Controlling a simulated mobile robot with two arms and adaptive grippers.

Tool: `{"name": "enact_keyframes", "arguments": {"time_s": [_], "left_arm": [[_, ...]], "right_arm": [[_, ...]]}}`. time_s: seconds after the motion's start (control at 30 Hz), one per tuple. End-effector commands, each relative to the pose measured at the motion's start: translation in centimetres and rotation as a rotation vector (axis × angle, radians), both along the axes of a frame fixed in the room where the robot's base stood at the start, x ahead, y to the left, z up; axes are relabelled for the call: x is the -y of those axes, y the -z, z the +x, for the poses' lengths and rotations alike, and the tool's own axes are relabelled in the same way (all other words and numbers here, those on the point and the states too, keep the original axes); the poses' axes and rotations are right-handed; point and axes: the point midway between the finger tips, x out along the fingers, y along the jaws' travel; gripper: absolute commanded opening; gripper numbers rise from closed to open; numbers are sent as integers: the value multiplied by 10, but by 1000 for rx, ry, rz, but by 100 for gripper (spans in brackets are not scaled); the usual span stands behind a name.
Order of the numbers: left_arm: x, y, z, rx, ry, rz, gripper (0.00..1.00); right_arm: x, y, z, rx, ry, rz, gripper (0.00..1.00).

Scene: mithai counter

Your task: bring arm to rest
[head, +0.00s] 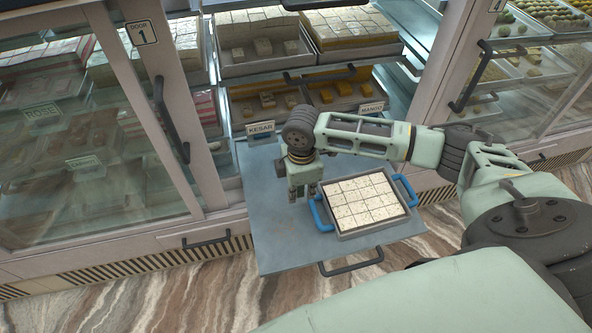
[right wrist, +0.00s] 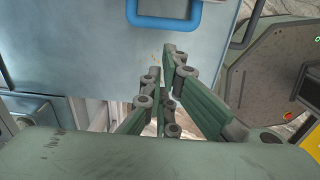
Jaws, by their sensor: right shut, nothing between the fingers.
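My right arm comes in from the right in the head view. Its gripper (head: 303,194) points down over the grey pull-out shelf (head: 283,238), left of a tray (head: 374,230) of square white sweets with blue handles. In the right wrist view my right gripper (right wrist: 162,62) has its fingers together with nothing between them. One blue tray handle (right wrist: 163,22) shows ahead of the fingertips there, apart from them. My left gripper is not in view.
A glass display cabinet stands behind the shelf, with sweet trays labelled KESAR (head: 262,128) and MANGO (head: 371,107). A door (head: 141,32) marked 1 stands at the left. A dark handle (head: 351,263) juts from the shelf's front. The striped floor (head: 180,295) in front is clear.

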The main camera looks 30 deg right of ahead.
Motion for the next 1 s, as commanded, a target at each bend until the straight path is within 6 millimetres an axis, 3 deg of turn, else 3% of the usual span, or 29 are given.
{"name": "enact_keyframes", "arguments": {"time_s": [0.23, 0.37, 0.47, 0.6, 0.7, 0.83, 1.0], "left_arm": [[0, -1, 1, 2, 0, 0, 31], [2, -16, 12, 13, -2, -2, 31], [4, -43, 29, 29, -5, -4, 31], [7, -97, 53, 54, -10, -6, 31], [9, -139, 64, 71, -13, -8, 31], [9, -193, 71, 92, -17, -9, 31], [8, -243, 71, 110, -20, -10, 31]], "right_arm": [[-2, -3, -2, -1, -1, 1, 0], [-31, 7, -15, 8, -14, 34, 0], [-74, 17, -36, 34, -11, 92, 0], [-134, 19, -70, 91, 76, 202, 0], [-159, 12, -90, 133, 200, 273, 0], [-163, 2, -113, 176, 415, 329, 0], [-142, -5, -134, 212, 655, 329, 0]]}}
